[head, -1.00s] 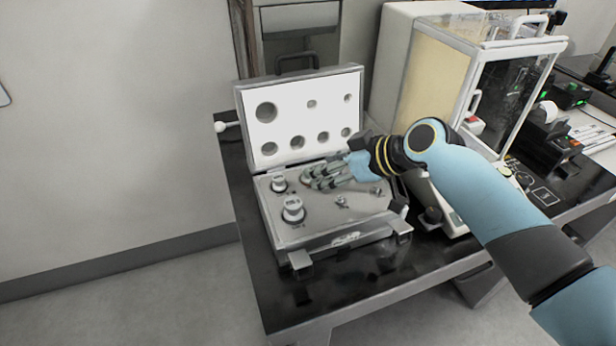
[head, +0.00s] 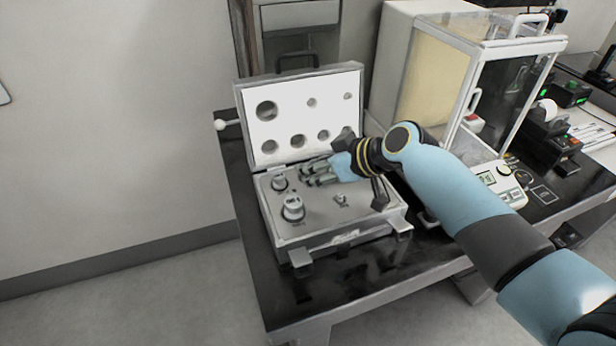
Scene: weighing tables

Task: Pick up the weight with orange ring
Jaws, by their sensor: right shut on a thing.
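My right gripper (head: 303,175) reaches into the open weight case (head: 318,218) from the right, its fingers over the back of the tray. It is shut on a small weight that the fingers largely hide. I cannot make out an orange ring on it, nor whether it is clear of the tray. A large silvery weight (head: 293,208) stands at the front left of the tray. A medium weight (head: 279,182) stands behind it, just left of my fingertips. A small weight (head: 340,200) sits right of the large one. My left gripper is out of view.
The raised case lid (head: 300,105) with white, holed lining stands close behind my gripper. A glass-doored balance (head: 425,80) stands to the right, near my forearm. The black table (head: 345,278) is clear in front of the case.

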